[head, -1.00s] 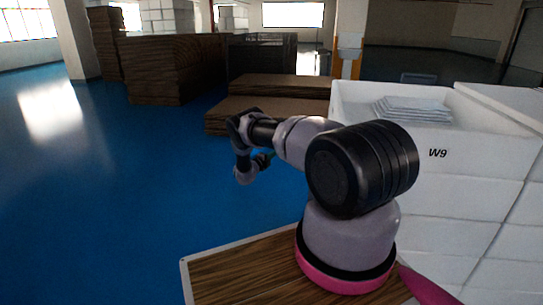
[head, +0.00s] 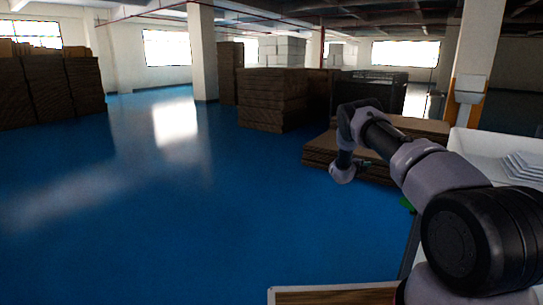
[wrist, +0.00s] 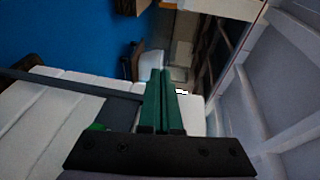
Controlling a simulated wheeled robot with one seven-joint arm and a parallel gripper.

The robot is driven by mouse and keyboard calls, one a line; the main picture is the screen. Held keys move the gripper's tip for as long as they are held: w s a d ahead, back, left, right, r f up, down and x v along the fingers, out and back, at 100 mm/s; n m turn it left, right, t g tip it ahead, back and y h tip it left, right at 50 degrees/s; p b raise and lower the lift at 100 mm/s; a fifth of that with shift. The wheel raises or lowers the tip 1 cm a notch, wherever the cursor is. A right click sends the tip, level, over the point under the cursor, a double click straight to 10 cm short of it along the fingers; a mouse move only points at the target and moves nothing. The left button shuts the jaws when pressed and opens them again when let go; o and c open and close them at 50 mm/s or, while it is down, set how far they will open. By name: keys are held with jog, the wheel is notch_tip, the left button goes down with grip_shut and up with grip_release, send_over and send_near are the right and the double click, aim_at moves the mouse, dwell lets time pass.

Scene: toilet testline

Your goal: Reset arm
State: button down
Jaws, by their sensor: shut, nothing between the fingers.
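My gripper shows in the wrist view (wrist: 161,100) as two long green fingers lying side by side. They are shut and nothing is held between them. In the head view my arm reaches from the lower right towards the middle, bent at the elbow and folded downward at its far end. The fingers themselves are mostly hidden there behind my wrist.
A white bin (head: 490,150) with a stack of pale flat sheets (head: 524,166) stands at the right, close to my arm. Low brown stacks (head: 320,152) lie behind the arm. Taller brown stacks (head: 272,100) stand further back. The blue floor (head: 150,210) at the left is clear.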

jog(key=w+a+r+n+t+y, duration=0.1)
jog(key=w+a+r+n+y, duration=0.15)
jog(key=r, duration=1.25)
jog(key=s+a+r+n+y, duration=0.4)
jog(key=s+a+r, duration=0.3)
jog(key=r, duration=0.5)
jog(key=s+a+r+n+y, duration=0.5)
jog(key=s+r, duration=0.4)
jog(key=r, duration=0.3)
jog(key=s+a+r+n+g+y, duration=0.1)
jog(key=s+a+r+n, duration=0.2)
jog(key=s, duration=0.8)
jog(key=s+a+r+n+y, duration=0.2)
jog(key=s+a+r+n, duration=0.2)
jog(key=s, duration=0.8)
jog(key=s+f+n+g, duration=0.1)
jog(key=s+f+n, duration=0.1)
jog(key=s, duration=0.9)
jog(key=s+a+f+n+g, duration=0.1)
jog(key=s+f+n+g, duration=0.1)
jog(key=s, duration=0.9)
notch_tip(320, 180, down, 2)
jog(key=shift+s+a+f+n, duration=0.1)
jog(key=shift+s+a+n, duration=0.25)
jog(key=shift+n, duration=0.3)
